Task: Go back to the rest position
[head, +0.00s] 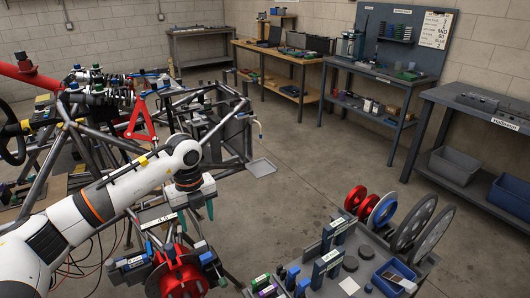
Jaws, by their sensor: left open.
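My left arm comes in from the left, white with orange bands, and reaches over the tube chassis (98,152). My left gripper (196,214) hangs below its wrist, pointing down, with its teal-tipped fingers apart and nothing seen between them. In the picture it is just above a red round hub part (183,276) at the chassis's near end. I cannot tell the gap between them. My right gripper is not in view.
A grey parts cart (330,241) with discs and upright blocks stands at the lower right. Workbenches (383,74) line the back wall, and a grey bench with bins (448,166) is at the right. The concrete floor (300,170) between is clear.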

